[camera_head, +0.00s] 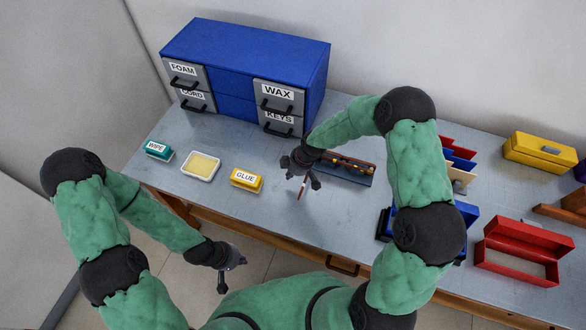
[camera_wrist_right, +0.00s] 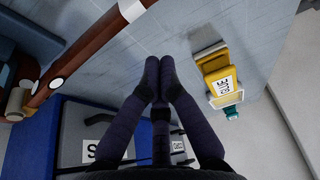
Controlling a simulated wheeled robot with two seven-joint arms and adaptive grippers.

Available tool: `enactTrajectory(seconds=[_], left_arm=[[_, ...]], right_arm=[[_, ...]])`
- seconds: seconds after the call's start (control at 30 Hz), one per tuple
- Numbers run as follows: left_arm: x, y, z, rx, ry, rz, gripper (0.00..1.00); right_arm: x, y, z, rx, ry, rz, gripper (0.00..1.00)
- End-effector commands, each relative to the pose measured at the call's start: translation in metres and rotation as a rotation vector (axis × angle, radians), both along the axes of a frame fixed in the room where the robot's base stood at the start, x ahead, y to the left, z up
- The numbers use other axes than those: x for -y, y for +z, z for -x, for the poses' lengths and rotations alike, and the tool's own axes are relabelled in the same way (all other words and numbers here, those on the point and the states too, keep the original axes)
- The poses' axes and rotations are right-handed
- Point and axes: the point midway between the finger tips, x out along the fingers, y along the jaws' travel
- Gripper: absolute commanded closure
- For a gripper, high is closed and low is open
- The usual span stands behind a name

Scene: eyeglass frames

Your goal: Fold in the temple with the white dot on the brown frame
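The frame's rest is partly hidden by my arm. My left gripper (camera_head: 222,285) hangs off the table's front; its fingers are unclear.
A yellow GLUE box (camera_head: 246,186), a pale yellow dish (camera_head: 201,173) and a teal WIPE box (camera_head: 158,154) stand left. A blue drawer cabinet (camera_head: 240,50) stands behind. A red open box (camera_head: 520,265) is right.

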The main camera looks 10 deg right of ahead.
Motion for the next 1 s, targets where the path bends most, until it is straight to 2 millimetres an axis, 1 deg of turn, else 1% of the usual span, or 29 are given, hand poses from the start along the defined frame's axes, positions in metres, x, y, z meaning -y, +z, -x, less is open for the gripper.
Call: enactTrajectory(seconds=[0.03, 0.1, 0.3, 0.77, 1.0], left_arm=[[0.0, 0.001, 0.0, 0.001, 0.0, 0.0, 1.0], [0.0, 0.001, 0.0, 0.001, 0.0, 0.0, 1.0], [0.0, 0.001, 0.0, 0.001, 0.0, 0.0, 1.0], [0.0, 0.0, 0.0, 0.001, 0.0, 0.0, 1.0], [0.0, -0.001, 0.0, 0.001, 0.0, 0.0, 1.0]], right_arm=[[0.01, 0.003, 0.003, 0.001, -0.009, 0.0, 1.0], [0.017, 0.004, 0.008, 0.004, -0.009, 0.0, 1.0], [0.029, 0.004, 0.017, 0.004, -0.004, 0.0, 1.0], [0.031, 0.004, 0.018, 0.003, -0.002, 0.001, 1.0], [0.035, 0.003, 0.023, -0.002, 0.042, 0.005, 1.0]])
